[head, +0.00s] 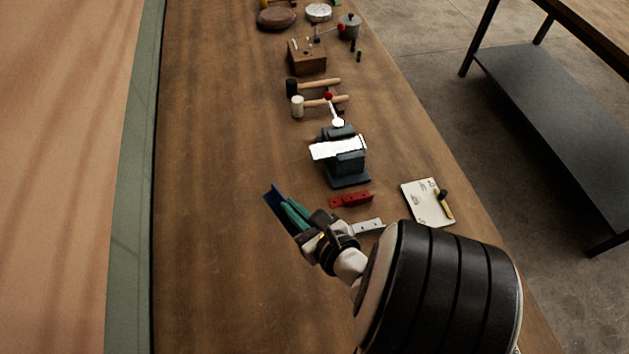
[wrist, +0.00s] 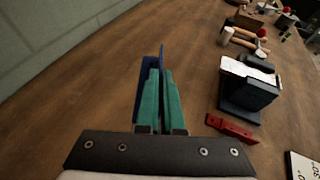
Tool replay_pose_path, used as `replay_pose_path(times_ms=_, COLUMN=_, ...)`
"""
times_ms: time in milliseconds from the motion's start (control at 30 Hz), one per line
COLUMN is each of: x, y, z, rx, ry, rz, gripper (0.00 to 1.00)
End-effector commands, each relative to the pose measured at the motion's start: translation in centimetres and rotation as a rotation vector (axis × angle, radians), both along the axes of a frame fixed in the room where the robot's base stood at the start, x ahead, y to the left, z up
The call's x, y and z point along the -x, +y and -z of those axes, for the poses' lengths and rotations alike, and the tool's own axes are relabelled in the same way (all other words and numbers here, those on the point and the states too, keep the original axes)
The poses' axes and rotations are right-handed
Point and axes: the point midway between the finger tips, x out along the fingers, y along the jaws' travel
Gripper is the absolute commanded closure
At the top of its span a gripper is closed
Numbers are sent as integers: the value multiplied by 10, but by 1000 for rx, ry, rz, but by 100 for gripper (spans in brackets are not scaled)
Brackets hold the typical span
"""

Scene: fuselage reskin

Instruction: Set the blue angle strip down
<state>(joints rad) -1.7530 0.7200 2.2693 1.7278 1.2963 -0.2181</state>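The blue angle strip (head: 273,200) is at the tips of my gripper (head: 291,212), left of the vise on the bench. In the wrist view the strip (wrist: 148,84) stands along the green fingers (wrist: 160,98), its far end reaching past the fingertips. The fingers are close together on part of the strip. Whether the strip's lower edge touches the bench top cannot be told, and its lower part is hidden by the fingers.
A red angle strip (head: 351,200) and a pale strip (head: 367,226) lie right of my gripper. A vise (head: 347,165) holds a white sheet (head: 338,148). The bench left of the strip (head: 205,200) is clear.

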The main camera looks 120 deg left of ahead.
Motion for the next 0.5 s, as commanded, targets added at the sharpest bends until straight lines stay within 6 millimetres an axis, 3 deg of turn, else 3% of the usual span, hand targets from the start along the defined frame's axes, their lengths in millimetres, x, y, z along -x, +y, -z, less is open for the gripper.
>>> replay_pose_path(times_ms=167, x=13, y=-5, z=7, rx=1, ry=0, rz=-10, gripper=100)
replay_pose_path(times_ms=400, x=83, y=-27, z=51, rx=2, ry=-1, rz=-14, gripper=100)
replay_pose_path(times_ms=500, x=103, y=-32, z=64, rx=1, ry=-1, rz=-9, gripper=100)
